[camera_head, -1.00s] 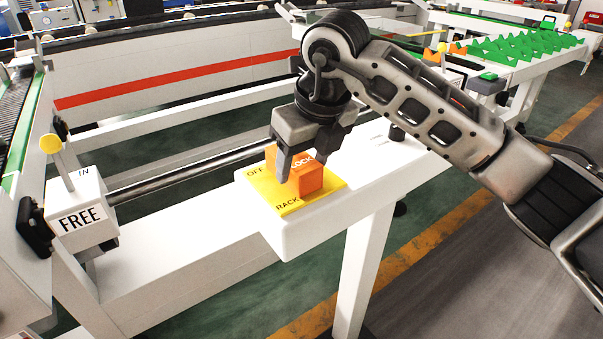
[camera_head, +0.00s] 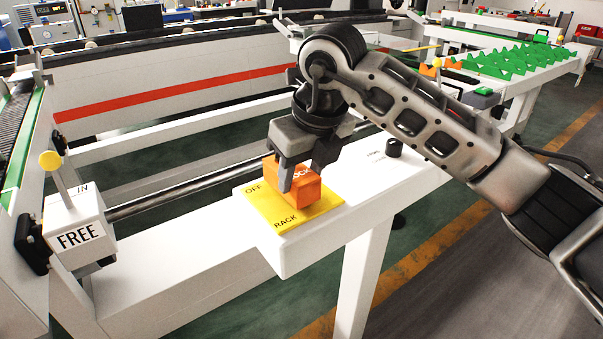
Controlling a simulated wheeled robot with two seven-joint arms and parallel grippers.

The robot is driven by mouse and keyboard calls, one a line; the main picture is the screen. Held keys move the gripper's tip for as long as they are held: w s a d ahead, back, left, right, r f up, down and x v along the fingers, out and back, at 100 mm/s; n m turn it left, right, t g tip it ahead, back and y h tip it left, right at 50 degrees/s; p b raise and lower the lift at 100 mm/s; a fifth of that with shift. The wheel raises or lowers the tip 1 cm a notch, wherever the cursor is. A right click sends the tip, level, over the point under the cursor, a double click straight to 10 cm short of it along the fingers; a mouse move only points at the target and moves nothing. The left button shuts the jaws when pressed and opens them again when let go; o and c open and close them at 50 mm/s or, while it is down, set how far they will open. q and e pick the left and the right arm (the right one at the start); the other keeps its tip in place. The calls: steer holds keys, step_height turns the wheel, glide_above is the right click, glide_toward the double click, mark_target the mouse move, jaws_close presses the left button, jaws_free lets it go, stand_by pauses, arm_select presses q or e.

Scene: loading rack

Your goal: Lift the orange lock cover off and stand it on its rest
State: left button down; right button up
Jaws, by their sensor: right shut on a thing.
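My right gripper (camera_head: 304,178) comes down from above and is shut on the cover, with a finger on each side. A black knob (camera_head: 394,147) stands uncovered on the white beam to the right, beside small printing. My left gripper is not in view.
A white block marked FREE (camera_head: 80,232) with a yellow-knobbed lever (camera_head: 50,161) stands at the left. The white beam (camera_head: 349,216) carries the pad. Green toothed racks (camera_head: 510,60) lie at the back right. My right arm spans the right side.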

mark_target(302, 177)
steer(key=shift+r+p, duration=1.75)
steer(key=shift+r, duration=1.45)
